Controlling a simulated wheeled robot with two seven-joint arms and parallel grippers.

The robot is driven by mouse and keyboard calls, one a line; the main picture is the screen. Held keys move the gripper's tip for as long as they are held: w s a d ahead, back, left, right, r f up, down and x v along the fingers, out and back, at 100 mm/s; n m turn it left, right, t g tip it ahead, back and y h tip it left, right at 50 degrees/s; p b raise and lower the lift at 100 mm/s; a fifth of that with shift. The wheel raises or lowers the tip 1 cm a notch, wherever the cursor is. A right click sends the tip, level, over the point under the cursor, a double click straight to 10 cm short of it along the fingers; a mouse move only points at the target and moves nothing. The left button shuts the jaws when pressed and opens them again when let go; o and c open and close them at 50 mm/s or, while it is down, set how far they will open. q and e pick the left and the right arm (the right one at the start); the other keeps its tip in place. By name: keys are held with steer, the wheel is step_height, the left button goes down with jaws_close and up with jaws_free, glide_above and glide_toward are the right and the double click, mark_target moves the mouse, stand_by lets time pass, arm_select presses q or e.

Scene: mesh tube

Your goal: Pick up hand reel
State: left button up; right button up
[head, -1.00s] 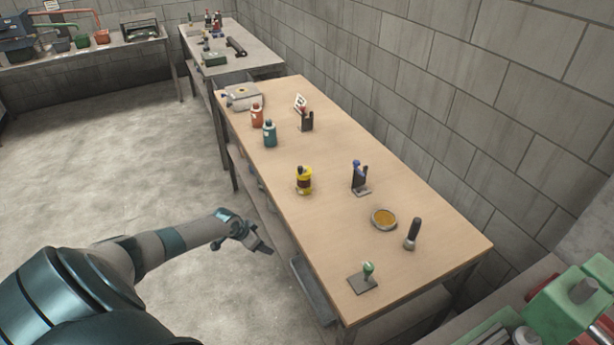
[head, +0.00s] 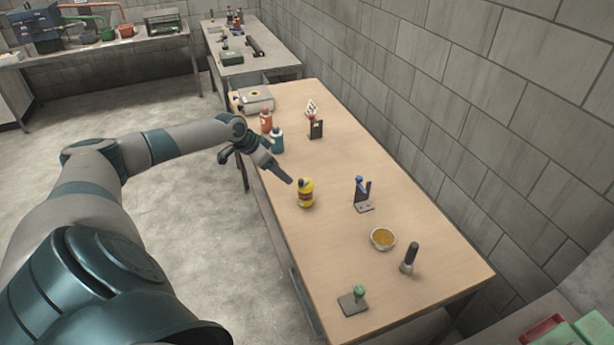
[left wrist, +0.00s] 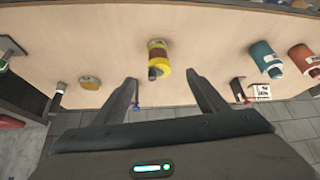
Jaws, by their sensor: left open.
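The hand reel (head: 306,193), a yellow spool with a dark middle, stands upright on the wooden table (head: 330,270). It also shows in the left wrist view (left wrist: 158,58), ahead of the fingertips and roughly centred between them. My left gripper (head: 287,179) is over the table edge, just left of the reel in the head view, and apart from it. Its two fingers are spread and empty in the left wrist view (left wrist: 164,88). My right gripper is not in view.
Orange (head: 266,121) and teal (head: 277,140) bottles stand farther back on the table. A dark stand with a blue item (head: 362,194), a bowl (head: 383,239), a dark-handled tool (head: 409,258) and a green-knobbed stamp (head: 355,299) stand right and nearer. Bare wood surrounds the reel.

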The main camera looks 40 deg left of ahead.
mark_target(298, 186)
arm_select(q)
steer(key=b+x, duration=0.9)
steer(key=x, duration=0.3)
steer(key=shift+w+f+b, duration=0.1)
steer(key=shift+f+b, duration=0.15)
steer(key=shift+b, duration=0.1)
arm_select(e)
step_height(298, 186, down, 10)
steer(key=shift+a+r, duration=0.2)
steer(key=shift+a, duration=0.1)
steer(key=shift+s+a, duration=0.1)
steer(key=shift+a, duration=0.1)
arm_select(q)
steer(key=shift+w+d+f+b, duration=0.15)
steer(key=shift+f+b, duration=0.15)
steer(key=b+x, duration=0.2)
steer(key=x, duration=0.1)
steer(key=shift+d, duration=0.25)
steer(key=shift+w+f+b, duration=0.3)
steer(key=shift+f+b, duration=0.35)
steer(key=shift+b, duration=0.05)
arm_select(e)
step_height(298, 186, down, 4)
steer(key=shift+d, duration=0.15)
